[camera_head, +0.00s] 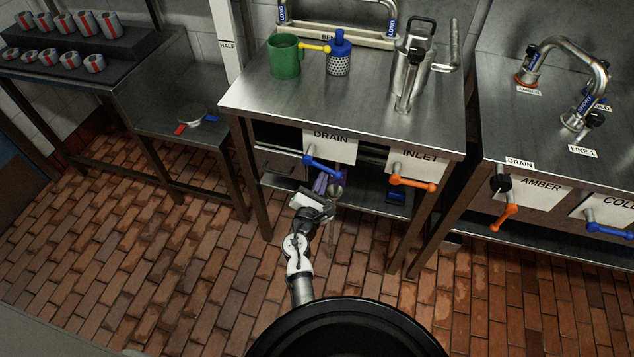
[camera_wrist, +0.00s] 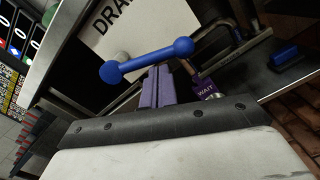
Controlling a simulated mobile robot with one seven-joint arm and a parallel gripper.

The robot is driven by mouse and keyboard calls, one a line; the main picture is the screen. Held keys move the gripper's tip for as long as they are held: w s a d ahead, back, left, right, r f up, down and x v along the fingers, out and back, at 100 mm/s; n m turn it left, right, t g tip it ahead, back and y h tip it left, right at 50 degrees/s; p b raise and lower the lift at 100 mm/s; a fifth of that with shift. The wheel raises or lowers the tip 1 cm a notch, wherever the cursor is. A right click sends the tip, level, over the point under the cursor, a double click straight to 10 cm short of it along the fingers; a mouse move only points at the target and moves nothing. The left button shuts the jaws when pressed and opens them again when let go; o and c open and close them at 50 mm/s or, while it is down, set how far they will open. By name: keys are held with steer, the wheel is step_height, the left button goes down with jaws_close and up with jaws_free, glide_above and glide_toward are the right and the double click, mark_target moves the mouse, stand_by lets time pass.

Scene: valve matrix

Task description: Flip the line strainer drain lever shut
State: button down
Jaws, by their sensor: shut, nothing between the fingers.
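A blue drain lever (camera_head: 322,168) with round ends sits below the white DRAIN sign (camera_head: 331,145) on the front of the middle steel table. In the wrist view the lever (camera_wrist: 147,61) slants from lower left to upper right, its mount behind it. My gripper (camera_head: 320,181) is just below the lever in the head view. In the wrist view its purple fingers (camera_wrist: 158,82) are together and empty, with their tips close to the lever's underside. I cannot tell whether they touch it. A blue-topped perforated strainer (camera_head: 338,55) stands on the table.
An orange lever (camera_head: 412,183) is under the INLET sign (camera_head: 418,160). A green mug (camera_head: 285,56) and a steel canister (camera_head: 411,60) stand on the table. The brick floor (camera_head: 200,260) at left is open.

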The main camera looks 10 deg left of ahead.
steer(key=shift+d+r+p, duration=0.3)
steer(key=shift+d+r, duration=0.3)
steer(key=shift+r, duration=0.5)
